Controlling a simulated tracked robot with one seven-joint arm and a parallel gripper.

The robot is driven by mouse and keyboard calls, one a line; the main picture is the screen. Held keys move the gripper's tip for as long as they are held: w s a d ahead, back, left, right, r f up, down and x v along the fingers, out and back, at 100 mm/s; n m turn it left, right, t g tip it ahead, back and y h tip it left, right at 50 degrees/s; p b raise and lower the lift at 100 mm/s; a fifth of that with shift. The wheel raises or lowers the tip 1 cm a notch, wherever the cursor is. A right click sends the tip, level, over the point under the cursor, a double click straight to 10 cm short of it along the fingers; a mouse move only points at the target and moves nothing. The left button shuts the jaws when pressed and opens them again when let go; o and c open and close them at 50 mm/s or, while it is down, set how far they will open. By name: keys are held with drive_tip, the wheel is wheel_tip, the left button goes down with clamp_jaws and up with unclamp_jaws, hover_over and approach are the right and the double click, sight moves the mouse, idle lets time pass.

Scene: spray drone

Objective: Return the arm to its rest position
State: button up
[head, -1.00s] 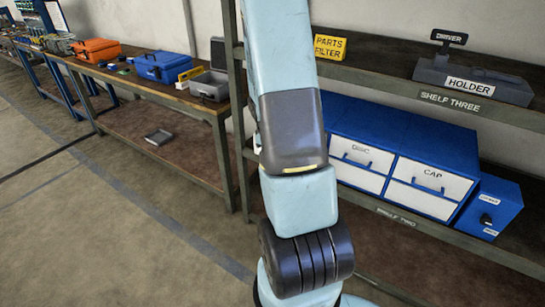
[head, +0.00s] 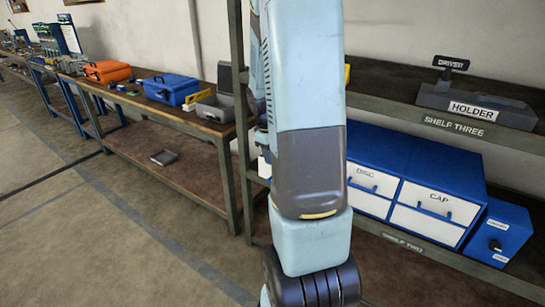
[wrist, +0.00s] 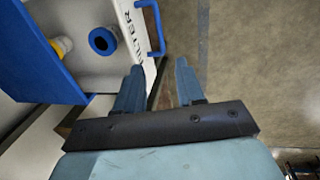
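My arm (head: 310,170) rises through the middle of the head view, in front of the shelf rack. Its end is out of that view. In the wrist view my gripper (wrist: 158,78) shows two blue fingers with a clear gap between them, and nothing is held. At the upper left of the wrist view is an open drawer (wrist: 105,72) with part of a "FILTER" label and a blue handle (wrist: 153,25). A blue ring-shaped part (wrist: 102,41) and a yellow-and-white part (wrist: 62,46) lie inside it.
Shelf three (head: 405,115) holds a driver (head: 451,62) in its holder (head: 478,108). Below are closed drawers labelled DISC (head: 372,181) and CAP (head: 432,211). At left, a bench (head: 180,120) carries orange and blue cases. Open floor (head: 100,240) lies in front.

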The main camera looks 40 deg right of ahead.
idle(0.4)
drive_tip(key=s+a+r+m+t, duration=0.1)
drive_tip(key=s+a+r, duration=0.2)
drive_tip(key=a+r, duration=0.4)
drive_tip(key=s+a+r+m+t, duration=0.1)
drive_tip(key=s+a+r+t, duration=0.1)
drive_tip(key=a+r, duration=0.5)
drive_tip(key=s+a+r+m+t+y, duration=0.1)
drive_tip(key=s+a+r+m+y, duration=0.1)
drive_tip(key=s+a+r, duration=0.7)
drive_tip(key=s, duration=0.4)
drive_tip(key=shift+r+t, duration=0.15)
drive_tip(key=shift+t, duration=0.25)
